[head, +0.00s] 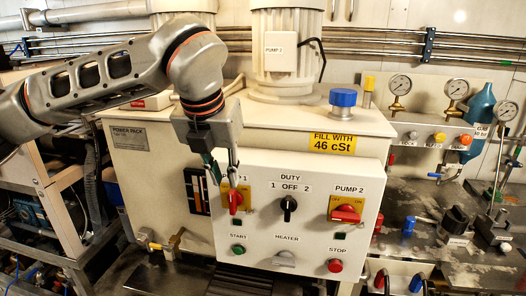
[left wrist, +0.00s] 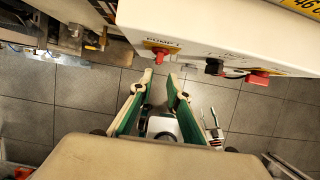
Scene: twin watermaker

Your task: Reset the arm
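My left arm comes in from the left in the head view, with its gripper (head: 228,180) pointing down in front of the control panel (head: 310,185). The fingertips overlap the area just above the red PUMP 1 switch (head: 236,203); whether they touch it cannot be told there. In the left wrist view the two green-sided fingers (left wrist: 160,76) stand apart with nothing between them. The PUMP 1 switch (left wrist: 161,51) lies beyond the tips there, with a visible gap.
The panel also carries the black DUTY knob (head: 288,205), the red PUMP 2 switch (head: 347,212), and a red STOP button (head: 335,265). A blue cap (head: 343,98) stands on the tank top. Gauges and valves crowd the right bench. Tiled floor (left wrist: 60,115) lies below.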

